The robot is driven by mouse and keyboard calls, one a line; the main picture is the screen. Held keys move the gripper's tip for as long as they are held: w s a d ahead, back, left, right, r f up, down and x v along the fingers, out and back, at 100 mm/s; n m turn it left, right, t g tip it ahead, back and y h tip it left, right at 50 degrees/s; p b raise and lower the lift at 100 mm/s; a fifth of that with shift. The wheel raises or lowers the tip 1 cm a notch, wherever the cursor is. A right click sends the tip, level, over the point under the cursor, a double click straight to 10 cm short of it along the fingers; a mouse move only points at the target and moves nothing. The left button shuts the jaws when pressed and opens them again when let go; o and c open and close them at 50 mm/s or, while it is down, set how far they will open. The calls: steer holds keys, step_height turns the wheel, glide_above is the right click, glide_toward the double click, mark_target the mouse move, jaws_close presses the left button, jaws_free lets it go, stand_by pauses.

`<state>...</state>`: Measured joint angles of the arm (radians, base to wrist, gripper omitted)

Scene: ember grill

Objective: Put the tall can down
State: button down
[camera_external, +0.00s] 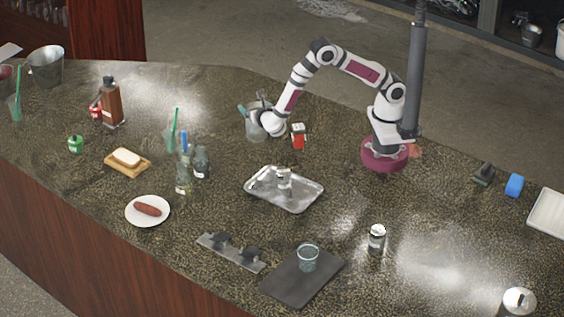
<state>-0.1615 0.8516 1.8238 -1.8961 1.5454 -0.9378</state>
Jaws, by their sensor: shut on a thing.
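My gripper (292,130) is at the far side of the counter, left of my base. It is shut on a small upright red can with a pale top (298,141), which I take to be the tall can. The fingers are too small to make out clearly. The can is at or just above the speckled counter; I cannot tell whether its bottom touches.
A metal tray (305,197) holding a small silvery item lies in front. Bottles (202,163) stand left of the tray. A silvery can (377,237) stands to the right. Counter between tray and gripper is bare.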

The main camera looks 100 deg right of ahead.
mark_target(249, 124)
steer(key=shift+w+a+f, duration=0.85)
steer(key=shift+w+a, duration=0.1)
steer(key=shift+f, duration=2)
